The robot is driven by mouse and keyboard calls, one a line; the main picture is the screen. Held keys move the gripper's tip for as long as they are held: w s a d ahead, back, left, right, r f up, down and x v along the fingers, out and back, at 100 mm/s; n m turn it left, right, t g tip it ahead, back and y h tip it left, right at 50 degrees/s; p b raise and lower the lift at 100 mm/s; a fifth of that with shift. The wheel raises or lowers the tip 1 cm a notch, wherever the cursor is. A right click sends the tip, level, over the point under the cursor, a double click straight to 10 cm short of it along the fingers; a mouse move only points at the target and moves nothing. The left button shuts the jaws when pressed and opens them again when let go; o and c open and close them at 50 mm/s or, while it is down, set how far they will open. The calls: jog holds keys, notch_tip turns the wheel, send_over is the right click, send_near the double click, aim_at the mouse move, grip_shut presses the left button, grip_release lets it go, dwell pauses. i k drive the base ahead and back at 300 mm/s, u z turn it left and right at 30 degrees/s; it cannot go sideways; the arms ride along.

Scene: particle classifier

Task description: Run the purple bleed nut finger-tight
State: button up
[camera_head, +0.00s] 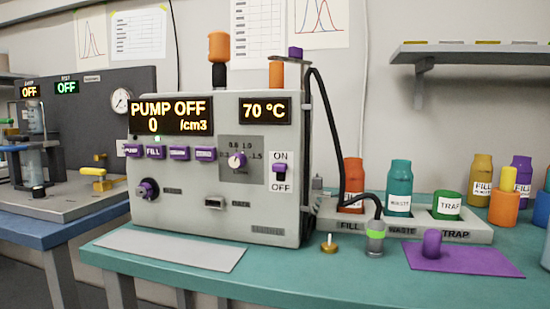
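Several purple parts show, and I cannot tell for certain which is the bleed nut. A small purple cap (295,53) sits on top of the pump unit (220,110) at its right rear, behind an orange cylinder. A purple cylinder (432,243) stands upright on a purple mat (470,261) at the right of the bench. A dark round knob with a purple centre (148,189) is on the unit's front panel. Whether any of these is threaded tight cannot be seen. My gripper is not in view.
A black hose runs from the unit's top to a green-banded vial (376,237). A brass piece (329,244) stands beside it. The labelled rack (405,229) holds several bottles. A grey mat (170,249) lies bare in front. A wall shelf (470,53) overhangs the right.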

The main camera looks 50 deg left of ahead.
aim_at(143, 191)
jog(key=i, duration=0.3)
jog(key=u, duration=2.35)
